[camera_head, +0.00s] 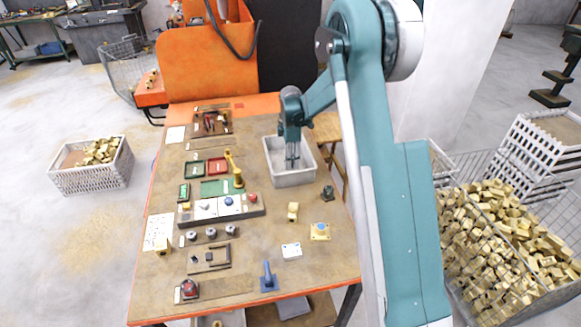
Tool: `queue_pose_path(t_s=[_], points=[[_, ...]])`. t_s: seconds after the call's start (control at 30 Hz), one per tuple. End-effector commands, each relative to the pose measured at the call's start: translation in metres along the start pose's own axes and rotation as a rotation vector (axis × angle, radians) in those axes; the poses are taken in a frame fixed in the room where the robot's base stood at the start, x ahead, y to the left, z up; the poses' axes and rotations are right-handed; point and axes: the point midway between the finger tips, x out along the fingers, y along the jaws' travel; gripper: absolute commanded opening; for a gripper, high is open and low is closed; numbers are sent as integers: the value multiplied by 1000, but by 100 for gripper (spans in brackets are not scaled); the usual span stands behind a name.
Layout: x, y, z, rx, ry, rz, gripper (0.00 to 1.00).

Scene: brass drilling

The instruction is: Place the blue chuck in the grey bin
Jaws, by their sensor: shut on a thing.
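The grey bin (293,180) stands at the table's right edge, toward the back. My gripper (292,163) points down into the bin's opening, its fingertips inside the outline of the rim. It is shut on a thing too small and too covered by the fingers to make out. I cannot tell its colour or whether it touches the bin floor. I cannot identify the blue chuck for certain. Several small grey round pieces (211,233) stand in a row on the left part of the table.
A blue upright handle (267,274) stands near the front. A panel with buttons (228,202) and a yellow lever post (238,178) are left of the bin. A yellow block (293,211) and a dark piece (328,193) lie before it.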

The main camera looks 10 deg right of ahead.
Motion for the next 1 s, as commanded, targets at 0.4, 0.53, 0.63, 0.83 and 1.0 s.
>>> queue_pose_path(t_s=[0.4, 0.53, 0.63, 0.83, 1.0], points=[[4, 0, 0, 0, 0, 0, 7], [13, 0, 0, 0, 0, 0, 7], [25, 0, 0, 0, 0, 0, 7], [38, 0, 0, 0, 0, 0, 7], [38, 0, 0, 0, 0, 0, 7]])
